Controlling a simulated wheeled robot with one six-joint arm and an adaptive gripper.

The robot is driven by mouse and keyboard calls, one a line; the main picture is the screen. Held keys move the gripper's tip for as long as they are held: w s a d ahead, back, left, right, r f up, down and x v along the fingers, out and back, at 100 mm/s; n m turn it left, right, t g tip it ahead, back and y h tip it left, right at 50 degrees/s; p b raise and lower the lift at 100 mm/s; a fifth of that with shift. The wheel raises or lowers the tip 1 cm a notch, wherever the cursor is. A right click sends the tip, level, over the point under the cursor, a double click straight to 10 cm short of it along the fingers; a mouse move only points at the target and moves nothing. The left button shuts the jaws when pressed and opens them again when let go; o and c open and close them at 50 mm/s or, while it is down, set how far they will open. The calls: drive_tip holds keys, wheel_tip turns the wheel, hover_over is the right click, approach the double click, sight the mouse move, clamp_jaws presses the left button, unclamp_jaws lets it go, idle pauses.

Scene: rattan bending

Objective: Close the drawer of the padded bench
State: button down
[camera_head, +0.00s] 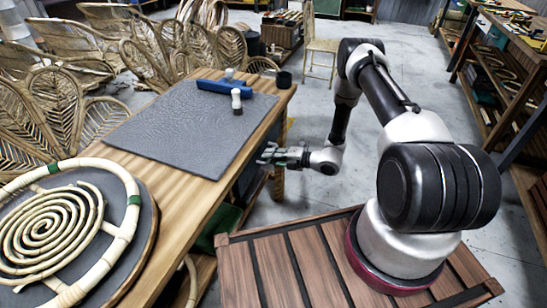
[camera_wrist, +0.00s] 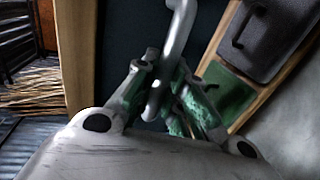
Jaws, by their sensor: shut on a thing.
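The padded bench (camera_head: 262,125) is a wooden workbench with a grey textured pad (camera_head: 185,125) on top. My gripper (camera_head: 268,154), with green fingers, is at the bench's right side, below the top. In the wrist view my gripper (camera_wrist: 163,85) is shut on a curved metal handle (camera_wrist: 180,28). The handle stands in front of a dark panel (camera_wrist: 118,35), which looks like the drawer front. How far the drawer stands out cannot be told; the bench top and my gripper hide most of it in the head view.
A blue tool (camera_head: 235,88), a white-topped knob (camera_head: 237,100) and a dark cup (camera_head: 284,79) are on the bench. A rattan spiral form (camera_head: 50,228) lies at the near left. A dark grey case (camera_wrist: 265,38) is on the lower shelf. Open floor lies right of the bench.

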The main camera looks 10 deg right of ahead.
drive_tip(key=c, duration=1.5)
unclamp_jaws()
drive_tip(key=shift+w+a, duration=0.15)
drive_tip(key=shift+o, duration=0.2)
drive_tip(key=v, duration=1.2)
